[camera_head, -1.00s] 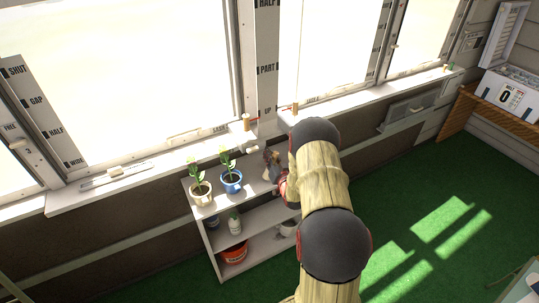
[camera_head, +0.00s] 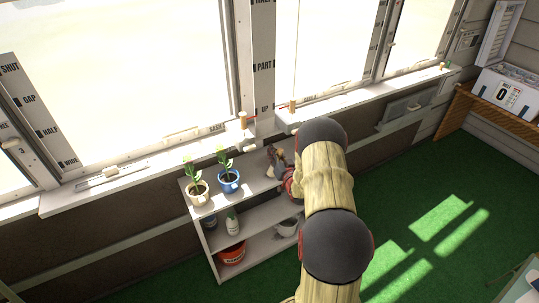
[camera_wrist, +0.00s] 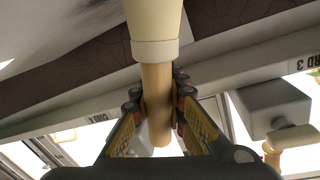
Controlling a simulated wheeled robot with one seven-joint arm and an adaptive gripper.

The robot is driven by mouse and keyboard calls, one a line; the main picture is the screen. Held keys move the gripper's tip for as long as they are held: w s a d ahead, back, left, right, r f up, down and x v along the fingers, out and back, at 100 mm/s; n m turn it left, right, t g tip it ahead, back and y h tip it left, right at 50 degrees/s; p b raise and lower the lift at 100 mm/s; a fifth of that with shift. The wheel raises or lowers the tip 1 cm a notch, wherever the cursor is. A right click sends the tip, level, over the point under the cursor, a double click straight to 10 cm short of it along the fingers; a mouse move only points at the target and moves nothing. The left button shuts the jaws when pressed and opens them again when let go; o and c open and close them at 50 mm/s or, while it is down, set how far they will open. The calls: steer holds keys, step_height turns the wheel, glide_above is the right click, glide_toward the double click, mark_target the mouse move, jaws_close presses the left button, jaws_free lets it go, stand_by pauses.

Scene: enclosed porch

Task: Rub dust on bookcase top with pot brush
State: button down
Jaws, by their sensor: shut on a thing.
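The bookcase (camera_head: 258,178) is a low, light grey shelf unit under the window, and its top is partly hidden by my arm. In the wrist view, my gripper (camera_wrist: 158,98) is shut around the wooden handle of what appears to be the pot brush (camera_wrist: 154,28), with a cream part beyond the fingers. Its bristles are not clearly visible. In the head view, my gripper (camera_head: 275,158) is over the right part of the bookcase top, mostly behind my arm. I cannot tell whether the brush touches the top. No dust can be made out.
A potted plant in a cream pot (camera_head: 198,193) and one in a blue pot (camera_head: 229,181) stand on the left of the top. A white bottle (camera_head: 232,223), an orange tub (camera_head: 232,253) and a grey pot (camera_head: 287,227) sit on lower shelves. The windowsill (camera_head: 130,180) runs behind.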

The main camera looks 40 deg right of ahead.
steer(key=shift+s+d+f+b, duration=0.1)
steer(key=shift+s+d+b, duration=0.3)
steer(key=shift+d, duration=1)
steer(key=shift+s+d+b, duration=0.25)
steer(key=shift+d+b, duration=0.2)
steer(key=shift+d, duration=1)
steer(key=shift+s+d+f+b, duration=0.1)
steer(key=shift+s+d+b, duration=0.3)
steer(key=shift+d, duration=1)
steer(key=shift+a, duration=0.1)
